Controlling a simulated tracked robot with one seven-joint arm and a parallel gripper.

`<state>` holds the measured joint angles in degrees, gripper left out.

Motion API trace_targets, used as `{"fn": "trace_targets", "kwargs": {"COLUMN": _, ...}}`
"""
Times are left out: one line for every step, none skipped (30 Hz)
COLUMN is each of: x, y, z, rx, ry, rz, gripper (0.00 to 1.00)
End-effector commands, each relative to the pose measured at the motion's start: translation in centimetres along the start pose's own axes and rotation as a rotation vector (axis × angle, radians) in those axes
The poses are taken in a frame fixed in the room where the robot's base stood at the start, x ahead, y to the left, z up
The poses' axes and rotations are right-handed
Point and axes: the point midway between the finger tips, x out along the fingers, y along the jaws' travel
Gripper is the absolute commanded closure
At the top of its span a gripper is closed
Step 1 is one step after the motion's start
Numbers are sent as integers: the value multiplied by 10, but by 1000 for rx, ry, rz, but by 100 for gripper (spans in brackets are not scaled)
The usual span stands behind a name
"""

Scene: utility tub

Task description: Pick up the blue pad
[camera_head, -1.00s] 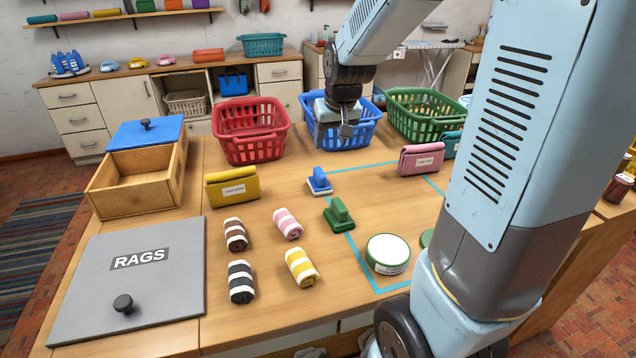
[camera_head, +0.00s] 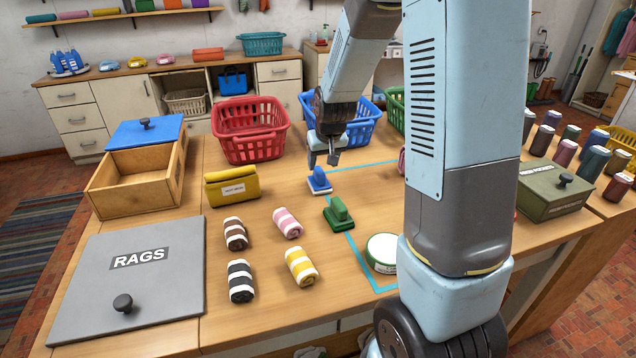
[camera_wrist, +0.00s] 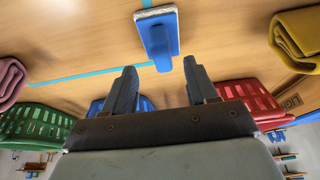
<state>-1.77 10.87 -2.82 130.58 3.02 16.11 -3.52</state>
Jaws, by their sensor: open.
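The blue pad (camera_head: 319,182) has a blue handle and a pale base. It rests on the wooden table (camera_head: 270,215) at a corner of a light blue taped outline. My gripper (camera_head: 323,160) is just above and behind it, pointing down, with its fingers apart and nothing between them. In the wrist view the blue pad (camera_wrist: 158,38) lies ahead of the two open fingertips of my gripper (camera_wrist: 160,75), roughly centred between them. I see no contact.
A green pad (camera_head: 338,213) sits nearby at front right. Several striped rolled cloths lie in front, and a yellow folded cloth (camera_head: 231,187) lies left. Red (camera_head: 250,130) and blue (camera_head: 358,125) baskets stand behind. My arm hides the table's right part.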

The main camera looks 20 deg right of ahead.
Motion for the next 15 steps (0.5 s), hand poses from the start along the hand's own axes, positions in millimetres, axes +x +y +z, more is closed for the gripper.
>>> {"fn": "trace_targets", "kwargs": {"x": 3, "y": 0, "z": 0, "rx": 0, "ry": 0, "rz": 0, "gripper": 43}}
{"fn": "trace_targets", "kwargs": {"x": 4, "y": 0, "z": 0, "rx": 0, "ry": 0, "rz": 0, "gripper": 43}}
{"fn": "trace_targets", "kwargs": {"x": 6, "y": 0, "z": 0, "rx": 0, "ry": 0, "rz": 0, "gripper": 43}}
{"fn": "trace_targets", "kwargs": {"x": 6, "y": 0, "z": 0, "rx": 0, "ry": 0, "rz": 0, "gripper": 43}}
{"fn": "trace_targets", "kwargs": {"x": 7, "y": 0, "z": 0, "rx": 0, "ry": 0, "rz": 0, "gripper": 43}}
{"fn": "trace_targets", "kwargs": {"x": 9, "y": 0, "z": 0, "rx": -1, "ry": 0, "rz": 0, "gripper": 43}}
{"fn": "trace_targets", "kwargs": {"x": 11, "y": 0, "z": 0, "rx": -1, "ry": -1, "rz": 0, "gripper": 43}}
{"fn": "trace_targets", "kwargs": {"x": 13, "y": -1, "z": -1, "rx": -1, "ry": -1, "rz": 0, "gripper": 43}}
{"fn": "trace_targets", "kwargs": {"x": 17, "y": -1, "z": -1, "rx": -1, "ry": -2, "rz": 0, "gripper": 43}}
{"fn": "trace_targets", "kwargs": {"x": 21, "y": -1, "z": -2, "rx": -1, "ry": -1, "rz": 0, "gripper": 43}}
{"fn": "trace_targets", "kwargs": {"x": 24, "y": -1, "z": -2, "rx": -1, "ry": -1, "rz": 0, "gripper": 43}}
{"fn": "trace_targets", "kwargs": {"x": 30, "y": -2, "z": -3, "rx": -1, "ry": -3, "rz": 0, "gripper": 43}}
{"fn": "trace_targets", "kwargs": {"x": 33, "y": -2, "z": -3, "rx": -1, "ry": -3, "rz": 0, "gripper": 43}}
{"fn": "trace_targets", "kwargs": {"x": 37, "y": -2, "z": -4, "rx": -1, "ry": -2, "rz": 0, "gripper": 43}}
{"fn": "trace_targets", "kwargs": {"x": 42, "y": -2, "z": -4, "rx": -1, "ry": -2, "rz": 0, "gripper": 43}}
